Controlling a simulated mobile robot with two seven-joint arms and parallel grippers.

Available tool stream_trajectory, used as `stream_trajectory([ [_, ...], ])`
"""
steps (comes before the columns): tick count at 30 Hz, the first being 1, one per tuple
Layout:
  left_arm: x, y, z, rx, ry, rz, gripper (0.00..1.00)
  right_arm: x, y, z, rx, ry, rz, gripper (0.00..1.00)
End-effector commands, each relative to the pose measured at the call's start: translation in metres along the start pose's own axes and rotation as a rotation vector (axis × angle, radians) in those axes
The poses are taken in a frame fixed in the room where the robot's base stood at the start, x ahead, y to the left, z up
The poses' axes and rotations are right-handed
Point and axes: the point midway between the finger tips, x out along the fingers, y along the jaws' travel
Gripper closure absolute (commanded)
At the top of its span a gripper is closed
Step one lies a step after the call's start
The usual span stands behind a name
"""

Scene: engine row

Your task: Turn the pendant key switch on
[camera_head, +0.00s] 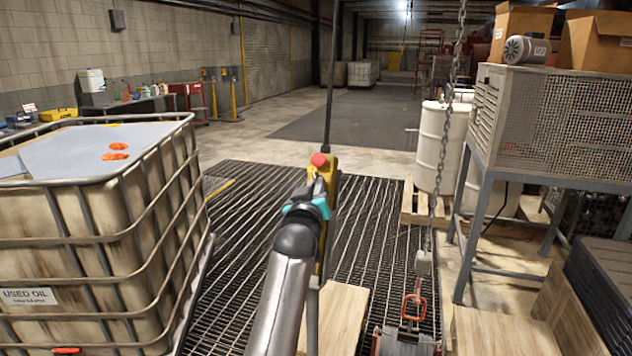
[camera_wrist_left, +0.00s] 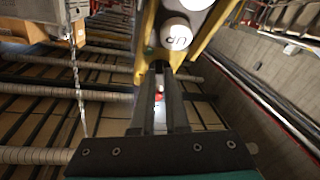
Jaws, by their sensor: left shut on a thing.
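The yellow pendant (camera_head: 331,163) hangs on a dark cable in the middle of the head view, with a red button (camera_head: 318,159) near its top. My left gripper (camera_head: 319,184) is at the upper part of the pendant's face, just below the red button. In the left wrist view, its dark fingers (camera_wrist_left: 158,72) are close together against the yellow pendant body (camera_wrist_left: 144,42), beside a white button (camera_wrist_left: 175,33) whose lettering appears upside down. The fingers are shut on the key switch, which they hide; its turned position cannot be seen. My right gripper is not in view.
A caged used-oil tank (camera_head: 108,235) stands at the left. A hoist chain (camera_head: 435,170) with an orange hook (camera_head: 414,306) hangs to the right of the pendant. A mesh-sided bench (camera_head: 545,115) stands farther right. Floor grating (camera_head: 250,205) lies behind the pendant.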

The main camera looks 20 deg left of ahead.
Motion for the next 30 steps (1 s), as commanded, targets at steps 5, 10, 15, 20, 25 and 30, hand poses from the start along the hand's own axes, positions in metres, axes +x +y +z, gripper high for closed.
stream_trajectory([
  [5, 0.0, -0.004, -0.004, 0.144, 0.0, 0.072, 1.0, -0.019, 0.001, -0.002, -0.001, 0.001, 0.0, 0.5],
  [10, 0.001, -0.006, -0.005, 0.287, 0.0, 0.15, 1.0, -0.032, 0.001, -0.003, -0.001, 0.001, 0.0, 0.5],
  [15, 0.001, -0.009, -0.005, 0.428, -0.001, 0.226, 1.0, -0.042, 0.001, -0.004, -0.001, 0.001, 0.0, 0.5],
  [20, 0.002, -0.01, -0.006, 0.548, 0.0, 0.292, 1.0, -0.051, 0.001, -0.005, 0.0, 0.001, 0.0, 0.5],
  [25, 0.003, -0.011, -0.007, 0.651, 0.001, 0.35, 1.0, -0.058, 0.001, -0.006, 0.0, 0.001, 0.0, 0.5],
  [30, 0.003, -0.012, -0.008, 0.723, 0.001, 0.391, 1.0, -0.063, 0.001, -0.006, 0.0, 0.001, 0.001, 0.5],
])
